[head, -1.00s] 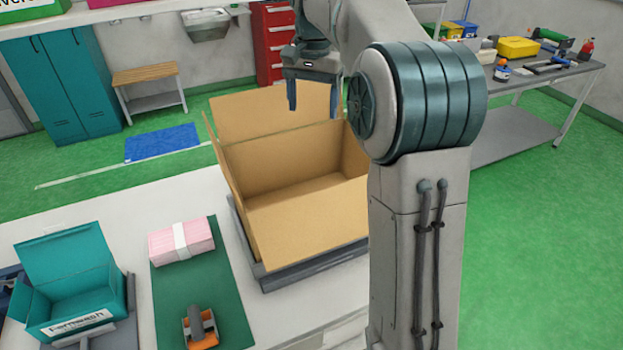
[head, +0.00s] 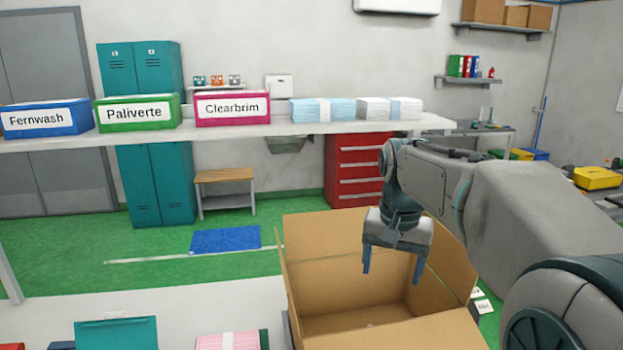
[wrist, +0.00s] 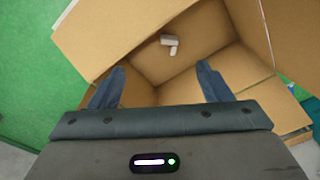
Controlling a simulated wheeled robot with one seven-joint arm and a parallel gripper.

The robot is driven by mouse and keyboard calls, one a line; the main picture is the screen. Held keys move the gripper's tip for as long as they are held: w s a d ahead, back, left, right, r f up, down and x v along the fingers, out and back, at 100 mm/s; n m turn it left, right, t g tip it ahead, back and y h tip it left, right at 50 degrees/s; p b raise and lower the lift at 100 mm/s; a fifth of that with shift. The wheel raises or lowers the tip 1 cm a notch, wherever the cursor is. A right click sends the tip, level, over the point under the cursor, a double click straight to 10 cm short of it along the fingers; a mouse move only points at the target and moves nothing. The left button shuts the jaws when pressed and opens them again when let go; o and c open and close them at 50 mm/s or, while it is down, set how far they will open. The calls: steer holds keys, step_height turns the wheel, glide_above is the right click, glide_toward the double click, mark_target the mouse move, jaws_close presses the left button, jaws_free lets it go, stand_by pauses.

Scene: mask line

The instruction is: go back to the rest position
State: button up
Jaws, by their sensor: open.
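My gripper (head: 391,270) is open and empty, pointing down at the open cardboard box (head: 350,322). In the head view its fingers show in front of the box's back part. In the wrist view the two blue fingers (wrist: 160,88) stand apart with the box interior below them. A small white and grey item (wrist: 169,43) shows against the inside of the box between the fingers; I cannot tell what it is. The lower part of the box is cut off in the head view.
A shelf (head: 240,133) behind holds the Fernwash (head: 47,118), Paliverte (head: 138,111) and Clearbrim (head: 232,108) boxes and wrapped stacks (head: 322,110). A pink bundle (head: 228,341) and a teal box (head: 117,334) show at the bottom edge.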

steer(key=s+f+n+t, duration=0.1)
steer(key=s+f+n, duration=0.1)
steer(key=s+f, duration=0.3)
steer(key=s+f+n+t, duration=0.1)
steer(key=s+f, duration=0.5)
steer(key=s, duration=0.7)
steer(key=shift+n, duration=0.7)
